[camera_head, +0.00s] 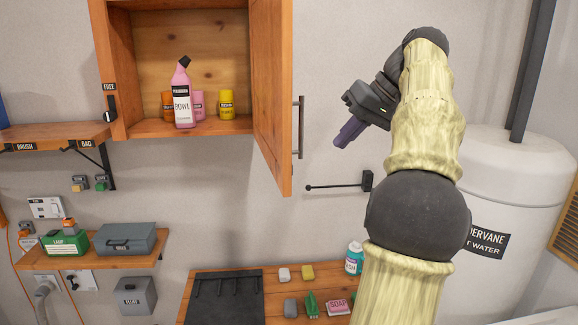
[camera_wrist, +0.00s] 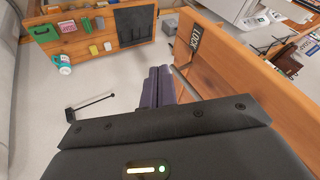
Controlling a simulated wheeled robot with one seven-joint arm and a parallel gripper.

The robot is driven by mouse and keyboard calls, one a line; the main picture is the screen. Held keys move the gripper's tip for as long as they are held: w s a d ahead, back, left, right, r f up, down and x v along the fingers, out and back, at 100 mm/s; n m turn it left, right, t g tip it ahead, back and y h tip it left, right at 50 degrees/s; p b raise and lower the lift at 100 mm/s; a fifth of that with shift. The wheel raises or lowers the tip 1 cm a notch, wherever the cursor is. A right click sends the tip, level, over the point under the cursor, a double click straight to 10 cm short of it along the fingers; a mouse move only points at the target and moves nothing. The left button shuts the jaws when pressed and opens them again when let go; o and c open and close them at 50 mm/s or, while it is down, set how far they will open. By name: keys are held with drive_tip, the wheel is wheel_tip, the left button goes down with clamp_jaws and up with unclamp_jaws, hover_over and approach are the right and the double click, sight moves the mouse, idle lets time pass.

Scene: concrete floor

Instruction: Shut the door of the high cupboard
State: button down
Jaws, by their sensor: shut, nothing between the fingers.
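The high cupboard (camera_head: 122,75) is wooden, on the wall at the upper left in the head view. Its door (camera_head: 272,90) stands wide open on the right side, swung out toward me. A vertical bar handle (camera_head: 298,127) is on the door's outer face. My gripper (camera_head: 340,141) is to the right of the door and apart from the handle in the picture. Its purple fingers are shut and empty, also in the wrist view (camera_wrist: 157,84). There, a wooden panel (camera_wrist: 250,75) with a LOCK label (camera_wrist: 195,38) lies right of the fingers.
Bottles, one pink (camera_head: 183,105), stand inside the cupboard. A black latch with a FREE label (camera_head: 109,87) is on its left side. A thin wall rod (camera_head: 338,186) sticks out below my gripper. A white water heater (camera_head: 510,190) is at the right. A lower shelf (camera_head: 275,280) holds small items.

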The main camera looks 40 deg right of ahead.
drive_tip(key=w+a+f+p, duration=0.1)
drive_tip(key=w+a+f, duration=0.5)
drive_tip(key=f, duration=0.2)
drive_tip(key=shift+w+a+p, duration=0.2)
drive_tip(key=shift+w+p, duration=0.1)
idle(0.6)
drive_tip(key=shift+a, duration=0.15)
